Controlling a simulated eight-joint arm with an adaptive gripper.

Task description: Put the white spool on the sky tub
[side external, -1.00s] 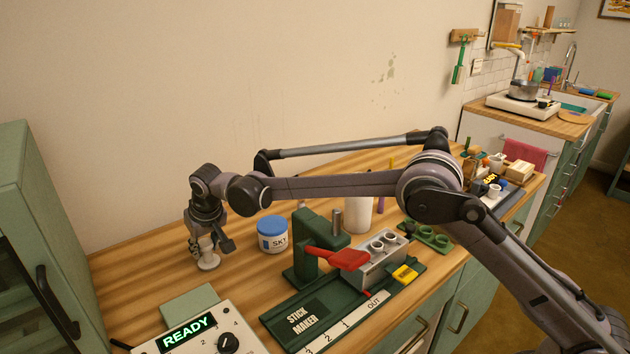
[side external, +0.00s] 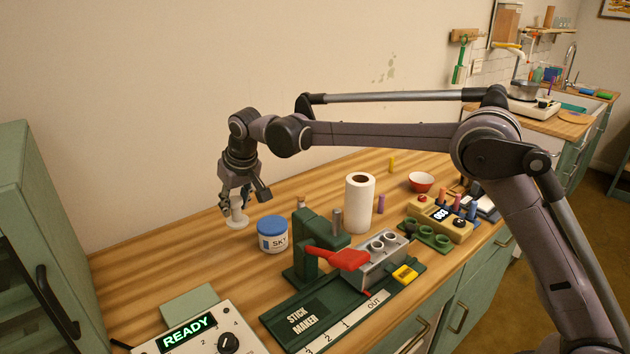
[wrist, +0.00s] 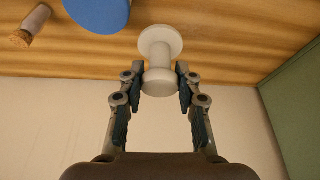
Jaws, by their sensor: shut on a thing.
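The white spool (side external: 237,221) is gripped by its upper end in my gripper (side external: 236,202). In the wrist view the spool (wrist: 159,55) sits between the two fingers (wrist: 160,80), its wide far flange clear of them. The spool looks about upright and appears held above the table, though the gap is hard to judge. The sky tub (side external: 273,242), white with a blue lid and lettering, stands just right of the spool, apart from it. Its blue lid (wrist: 97,12) shows at the top edge of the wrist view. Nothing is on the lid.
A small corked jar (wrist: 35,25) is near the tub in the wrist view. The green stick maker (side external: 310,265) with its red lever stands right of the tub. A white paper roll (side external: 359,205) is behind it. Bare table lies left of the tub.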

